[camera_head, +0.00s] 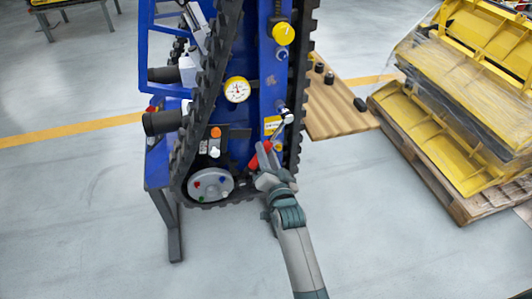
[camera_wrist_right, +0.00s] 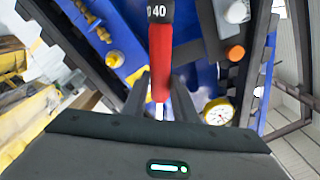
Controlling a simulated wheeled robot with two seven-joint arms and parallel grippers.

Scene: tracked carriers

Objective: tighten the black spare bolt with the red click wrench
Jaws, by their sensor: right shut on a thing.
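The red click wrench (camera_head: 267,146) is in my right gripper (camera_head: 266,170), in front of the lower right side of the blue tracked carrier. In the right wrist view the wrench's red handle (camera_wrist_right: 160,60) runs up between the fingers of my right gripper (camera_wrist_right: 160,84), with a black band marked 40 at the top. The far end of the wrench is not clear against the carrier. I cannot pick out the black spare bolt for sure. My left gripper is not in view.
The blue carrier (camera_head: 155,170) has black tracks, a dial gauge (camera_head: 237,90), an orange knob (camera_head: 215,132) and a grey wheel (camera_head: 210,184) with coloured bolts. A wooden board (camera_head: 335,110) with small black parts lies behind. Yellow parts on a pallet (camera_head: 430,150) stand right.

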